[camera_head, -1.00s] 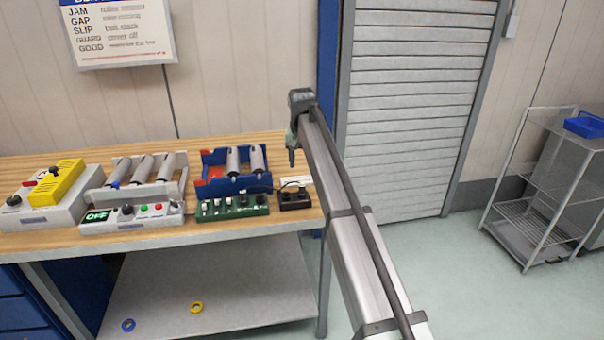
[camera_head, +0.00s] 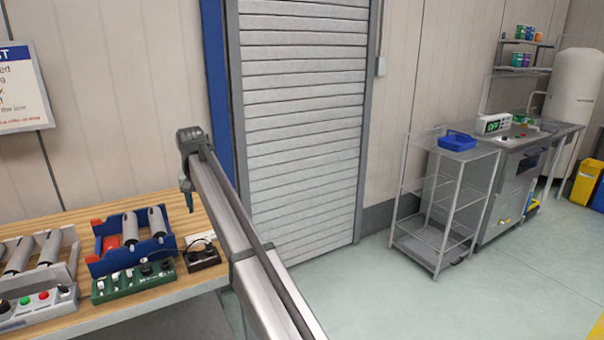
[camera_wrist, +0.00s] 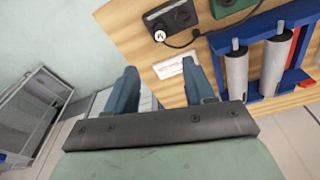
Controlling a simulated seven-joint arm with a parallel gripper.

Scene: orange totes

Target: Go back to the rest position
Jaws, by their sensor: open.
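My gripper (camera_wrist: 161,84) is open in the wrist view, its two blue-grey fingers apart with nothing between them. Below the gap lie the wooden bench's edge and a white label (camera_wrist: 173,68). In the head view my gripper (camera_head: 188,190) hangs above the right end of the wooden bench (camera_head: 192,212), at the tip of my outstretched arm. The fingers are small there and seen from the side. It is near a blue tray (camera_head: 120,258) with two grey rollers, and does not appear to touch it.
A green switch box (camera_head: 133,284) and a black box (camera_head: 203,256) sit at the bench front. A grey shutter (camera_head: 300,120) stands behind. A wire cart (camera_head: 440,205) with a blue bin (camera_head: 457,141) stands right, beside a steel counter (camera_head: 520,165). The floor between is clear.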

